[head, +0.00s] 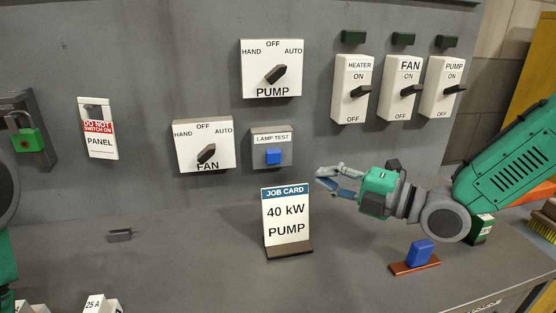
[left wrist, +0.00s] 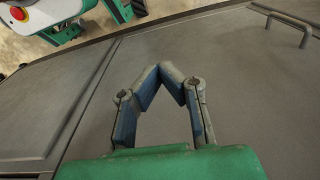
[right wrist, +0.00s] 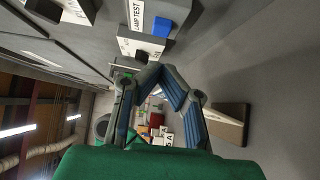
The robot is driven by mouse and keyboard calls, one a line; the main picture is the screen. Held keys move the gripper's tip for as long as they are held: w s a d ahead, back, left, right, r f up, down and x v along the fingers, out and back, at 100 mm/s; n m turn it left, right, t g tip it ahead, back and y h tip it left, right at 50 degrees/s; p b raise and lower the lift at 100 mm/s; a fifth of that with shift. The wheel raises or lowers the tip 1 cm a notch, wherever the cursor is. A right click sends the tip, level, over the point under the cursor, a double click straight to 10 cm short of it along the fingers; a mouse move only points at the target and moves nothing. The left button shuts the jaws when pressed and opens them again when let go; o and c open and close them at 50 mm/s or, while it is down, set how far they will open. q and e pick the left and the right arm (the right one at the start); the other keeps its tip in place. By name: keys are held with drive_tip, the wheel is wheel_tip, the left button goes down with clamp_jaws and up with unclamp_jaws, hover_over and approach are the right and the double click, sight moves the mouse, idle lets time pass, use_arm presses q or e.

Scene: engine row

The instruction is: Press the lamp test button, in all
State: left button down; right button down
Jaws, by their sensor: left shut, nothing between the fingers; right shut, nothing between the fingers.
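The lamp test button (head: 273,156) is a blue square on a small grey box labelled LAMP TEST (head: 272,139), fixed to the grey panel. The blue button also shows in the right wrist view (right wrist: 162,27), near the top. My right gripper (head: 320,178) is shut and empty, in front of the panel to the right of and a little below the button, apart from it. Its closed fingertips show in the right wrist view (right wrist: 152,72). My left gripper (left wrist: 160,70) is shut and empty over a grey surface in the left wrist view; its fingers are not in the head view.
A job card (head: 287,222) reading 40 kW PUMP stands on the bench below the button. FAN (head: 190,140) and PUMP (head: 258,55) selectors flank the button at left and above. Several lever switches (head: 397,88) are at right. A blue block (head: 420,252) sits on the bench.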

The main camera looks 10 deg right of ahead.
sight(280, 157)
drive_tip(key=x, duration=0.9)
drive_tip(key=shift+a+f, duration=0.1)
drive_tip(key=shift+f, duration=0.05)
drive_tip(key=shift+w, duration=0.35)
drive_tip(key=shift+d, duration=0.65)
drive_tip(key=shift+a, duration=0.15)
drive_tip(key=shift+w+a+b, duration=0.4)
drive_tip(key=shift+w+b, duration=0.2)
drive_tip(key=shift+w, duration=0.2)
drive_tip(key=shift+w+r, duration=0.1)
drive_tip(key=shift+r, duration=0.15)
drive_tip(key=shift+w+d, duration=0.1)
